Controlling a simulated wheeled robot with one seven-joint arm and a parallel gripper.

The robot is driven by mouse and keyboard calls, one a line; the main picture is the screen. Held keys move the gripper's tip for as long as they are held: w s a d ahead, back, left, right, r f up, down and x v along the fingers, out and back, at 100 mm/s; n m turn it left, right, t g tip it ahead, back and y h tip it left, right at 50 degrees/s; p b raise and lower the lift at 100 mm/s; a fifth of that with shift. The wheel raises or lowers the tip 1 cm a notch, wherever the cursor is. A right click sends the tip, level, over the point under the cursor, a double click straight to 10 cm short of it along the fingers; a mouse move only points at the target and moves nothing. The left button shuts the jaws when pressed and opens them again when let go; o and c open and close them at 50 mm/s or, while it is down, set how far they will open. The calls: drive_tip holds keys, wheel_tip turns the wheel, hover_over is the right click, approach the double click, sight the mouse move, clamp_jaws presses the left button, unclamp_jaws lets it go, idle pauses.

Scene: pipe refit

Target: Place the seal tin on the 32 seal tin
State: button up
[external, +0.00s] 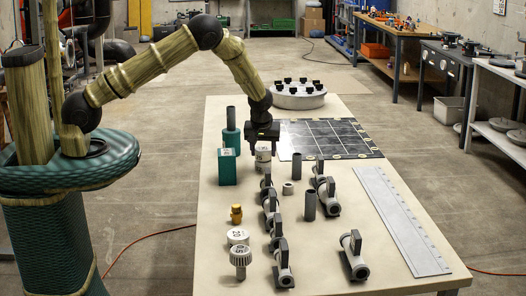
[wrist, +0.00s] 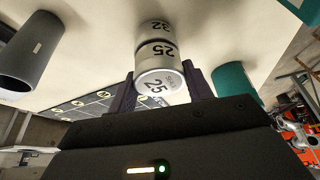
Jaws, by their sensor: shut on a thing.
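The seal tin (wrist: 158,82), pale and round with 25 on its lid and side, is between the two fingers of my gripper (wrist: 158,95) in the wrist view. My gripper is shut on it. The 32 seal tin (wrist: 154,27) is directly beyond it, under the held tin and roughly in line with it. I cannot tell whether the two touch. In the external view my gripper (external: 263,147) points down over the table, with the tins stacked below it and the 32 seal tin (external: 263,164) lowest.
A teal block (external: 227,167) and teal cylinder (external: 231,138) stand close left of the tins. A black grid mat (external: 330,138) lies to the right. Several grey pipe fittings (external: 270,205), a dark upright tube (external: 310,206) and a white cap marked 20 (external: 238,237) stand nearer the front.

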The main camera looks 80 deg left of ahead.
drive_tip(key=shift+f, duration=0.15)
drive_tip(key=o, duration=1)
drive_tip(key=shift+c, duration=0.2)
drive_tip(key=b+v, duration=0.1)
drive_tip(key=v, duration=1.1)
drive_tip(key=s+d+r+m+t+h, duration=0.1)
drive_tip(key=s+d+r+m+h, duration=0.1)
drive_tip(key=s+d+m, duration=0.6)
drive_tip(key=s+d+r+m+h, duration=0.2)
drive_tip(key=s+d+r+m, duration=0.2)
drive_tip(key=s+d, duration=0.9)
drive_tip(key=d+m, duration=0.2)
drive_tip(key=m, duration=0.1)
drive_tip(key=shift+s+d+m+t, duration=0.25)
drive_tip(key=shift+d+m+t, duration=0.05)
drive_tip(key=shift+m+t, duration=0.1)
